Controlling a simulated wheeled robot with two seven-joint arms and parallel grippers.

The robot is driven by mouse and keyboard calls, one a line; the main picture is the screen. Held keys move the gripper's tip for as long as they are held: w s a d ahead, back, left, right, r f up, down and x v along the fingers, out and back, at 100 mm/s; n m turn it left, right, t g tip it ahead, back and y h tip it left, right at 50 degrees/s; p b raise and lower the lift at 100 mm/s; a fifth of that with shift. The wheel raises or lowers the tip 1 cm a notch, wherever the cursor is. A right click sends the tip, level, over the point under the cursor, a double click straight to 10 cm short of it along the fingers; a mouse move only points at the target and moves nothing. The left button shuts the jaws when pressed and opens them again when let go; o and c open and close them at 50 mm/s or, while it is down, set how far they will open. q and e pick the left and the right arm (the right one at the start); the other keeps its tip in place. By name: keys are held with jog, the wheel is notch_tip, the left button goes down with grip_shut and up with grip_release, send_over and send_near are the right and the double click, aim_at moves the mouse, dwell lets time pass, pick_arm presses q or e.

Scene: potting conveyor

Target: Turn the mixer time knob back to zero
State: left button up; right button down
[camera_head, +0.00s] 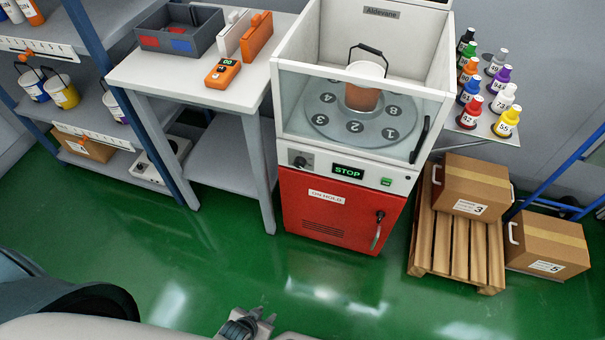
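The mixer (340,190) is a white cabinet with a clear front window and a red lower door. Its time knob (300,162) is a small dark knob at the left of the white control strip, too small to read its setting. Right of it a display (348,171) shows STOP in green, beside a small green button (386,181). My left gripper (252,317) is at the bottom edge, well below and in front of the mixer and apart from it. Its fingers are partly cut off, so its opening is unclear. My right gripper is not in view.
A numbered turntable (322,122) inside the mixer bears a pot with a handle. A grey table (245,88) stands left of the mixer, a bottle shelf (470,140) right. A pallet (448,252) with a carton stands on the floor at right. Green floor before the mixer is clear.

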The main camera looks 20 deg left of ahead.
pick_arm(q)
jog(key=shift+a, duration=0.1)
jog(key=o, duration=0.4)
jog(key=shift+s+f, duration=0.15)
jog(key=shift+s, duration=0.4)
jog(key=w+a+r+m+t+y+b, duration=0.1)
jog(key=w+a+r+m+t+b, duration=0.2)
jog(key=w+r+m, duration=0.5)
jog(key=w+r+m+t+y+b, duration=0.1)
jog(key=w+r+m+t+b, duration=0.3)
jog(key=w+m, duration=0.65)
jog(key=w+d+r+m+t+b, duration=0.1)
jog(key=r+m+t+b, duration=0.1)
jog(key=r+m, duration=0.6)
jog(key=w+d+r+m+t+h+b, duration=0.1)
jog(key=d+r+m+t+b, duration=0.1)
jog(key=r+m, duration=0.5)
notch_tip(320, 180, up, 3)
jog(key=shift+w+r+m+t+b, duration=0.2)
jog(key=shift+w+m+t+b, duration=0.2)
jog(key=shift+t+b, duration=0.45)
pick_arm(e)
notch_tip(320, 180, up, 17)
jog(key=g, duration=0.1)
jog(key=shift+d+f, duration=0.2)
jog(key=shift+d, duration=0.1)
pick_arm(q)
jog(key=shift+w, duration=0.1)
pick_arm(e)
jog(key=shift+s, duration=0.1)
